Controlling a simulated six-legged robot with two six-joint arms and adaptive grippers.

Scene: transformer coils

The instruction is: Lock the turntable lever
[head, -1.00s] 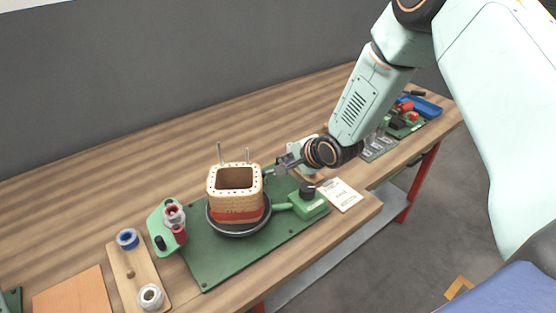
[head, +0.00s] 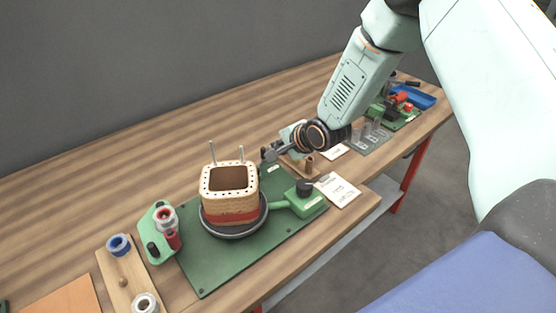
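The turntable (head: 234,229) is a dark round plate on a green baseplate (head: 207,266). A square tan coil former (head: 231,193) with a red band and two upright metal pins stands on it. A green block with a black knob (head: 305,189) sits at its right, with a green arm reaching to the plate's rim; I cannot tell whether this is the lever. My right gripper (head: 268,153) hangs above the far right of the baseplate, behind the coil and apart from the knob. Its fingers are too small to judge. My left gripper is not in view.
A green stand with red spools (head: 165,226) is left of the turntable. A wooden board (head: 124,277) holds a blue ring and a white ring. White cards (head: 338,190) lie right of the knob. A blue tray (head: 419,98) and fixtures stand at the far right.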

